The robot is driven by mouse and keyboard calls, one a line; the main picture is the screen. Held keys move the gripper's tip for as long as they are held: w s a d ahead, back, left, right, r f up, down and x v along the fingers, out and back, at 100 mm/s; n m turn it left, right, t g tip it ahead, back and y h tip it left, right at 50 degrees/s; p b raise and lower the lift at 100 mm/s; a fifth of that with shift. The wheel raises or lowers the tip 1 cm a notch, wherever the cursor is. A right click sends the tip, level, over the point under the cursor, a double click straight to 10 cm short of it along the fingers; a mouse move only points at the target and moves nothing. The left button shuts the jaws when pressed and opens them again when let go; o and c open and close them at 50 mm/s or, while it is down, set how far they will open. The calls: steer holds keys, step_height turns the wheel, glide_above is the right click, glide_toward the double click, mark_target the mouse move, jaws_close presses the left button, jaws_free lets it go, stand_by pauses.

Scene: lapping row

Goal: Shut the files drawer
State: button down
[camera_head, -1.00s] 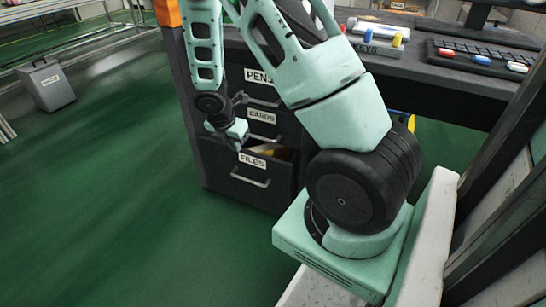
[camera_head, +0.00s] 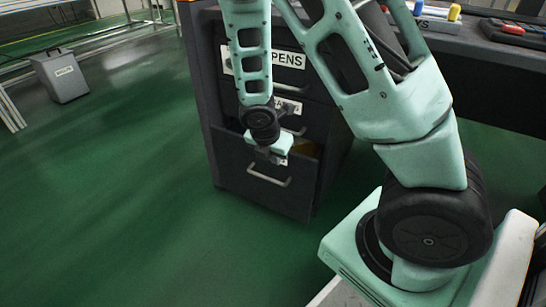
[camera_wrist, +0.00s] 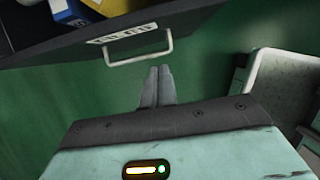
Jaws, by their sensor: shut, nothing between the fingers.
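The files drawer (camera_head: 258,185) is the lowest drawer of the dark cabinet in the head view, and it stands pulled out. Its metal bar handle (camera_head: 268,177) is on the front, below my gripper (camera_head: 271,158). The wrist view shows the drawer front (camera_wrist: 200,22) from above, its handle (camera_wrist: 140,50) and its label (camera_wrist: 122,34). My gripper (camera_wrist: 157,84) is shut and empty. In the wrist view its fingertips lie just below the handle and appear apart from it. Blue and yellow items (camera_wrist: 85,14) lie inside the drawer.
The pens drawer (camera_head: 285,62) and the partly hidden cards drawer (camera_head: 290,112) above look shut. A grey labelled bin (camera_head: 62,75) stands on the green floor at left. The floor left of the cabinet is clear. A desk (camera_head: 455,45) is at right.

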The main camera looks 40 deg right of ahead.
steer(key=d+f, duration=0.1)
steer(key=w+d+b, duration=0.1)
steer(key=d, duration=0.1)
steer(key=d+f, duration=0.1)
steer(key=shift+w+d+f+b, duration=0.3)
steer(key=shift+w+d+b, duration=0.05)
steer(key=shift+w, duration=0.05)
steer(key=d, duration=0.1)
steer(key=w+d+p, duration=0.1)
steer(key=d+p, duration=0.1)
steer(key=d, duration=0.1)
steer(key=shift+w+d, duration=0.1)
steer(key=shift+w, duration=0.15)
